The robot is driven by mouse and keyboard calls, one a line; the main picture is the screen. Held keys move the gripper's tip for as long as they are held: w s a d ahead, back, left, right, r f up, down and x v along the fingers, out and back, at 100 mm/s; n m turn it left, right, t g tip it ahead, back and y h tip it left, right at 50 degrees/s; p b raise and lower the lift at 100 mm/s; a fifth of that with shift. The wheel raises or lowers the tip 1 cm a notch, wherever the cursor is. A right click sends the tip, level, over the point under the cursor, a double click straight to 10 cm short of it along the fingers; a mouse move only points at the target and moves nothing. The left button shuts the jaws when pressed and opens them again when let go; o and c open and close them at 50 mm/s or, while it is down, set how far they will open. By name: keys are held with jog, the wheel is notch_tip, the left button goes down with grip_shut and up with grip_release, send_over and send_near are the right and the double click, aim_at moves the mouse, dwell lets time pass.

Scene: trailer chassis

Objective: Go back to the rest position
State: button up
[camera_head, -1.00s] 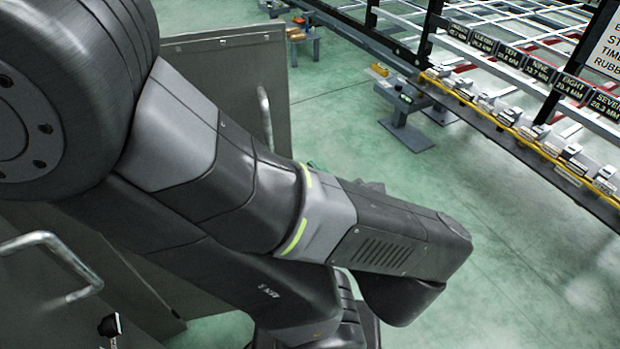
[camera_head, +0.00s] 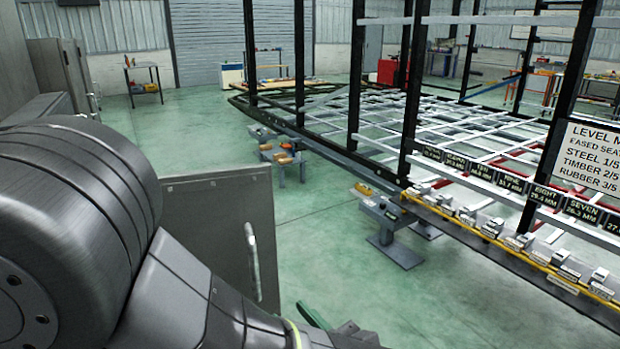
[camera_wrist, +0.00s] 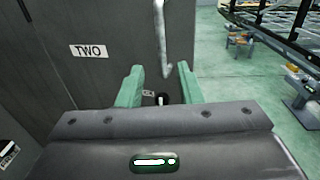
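My gripper (camera_wrist: 160,88) shows in the wrist view as two green fingers set wide apart, with nothing held between them. A grey cabinet door labelled TWO (camera_wrist: 89,51) fills the left of that view, with a pale bar handle (camera_wrist: 161,40) seen above and between the fingertips. I cannot tell how far the fingers are from the door. In the head view my arm runs along the lower left, in front of the open grey door (camera_head: 208,222) and its handle (camera_head: 252,262). A bit of green at the bottom of that view may be a fingertip.
The trailer chassis (camera_head: 460,136) stands at the right, with a row of small blocks on its yellow-edged rail (camera_head: 490,232). A grey stand (camera_head: 392,230) and a low stool (camera_head: 283,158) are beside it.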

send_near(257, 272)
jog(key=shift+x, duration=1.8)
jog(key=shift+a, duration=0.1)
jog(key=shift+s, duration=0.1)
jog(key=shift+v, duration=3.4)
jog(key=shift+b+x, duration=0.55)
jog(key=shift+x, duration=6.35)
jog(key=shift+w, duration=0.2)
jog(key=shift+w+a, duration=0.1)
jog(key=shift+w, duration=0.35)
jog(key=shift+s, duration=0.1)
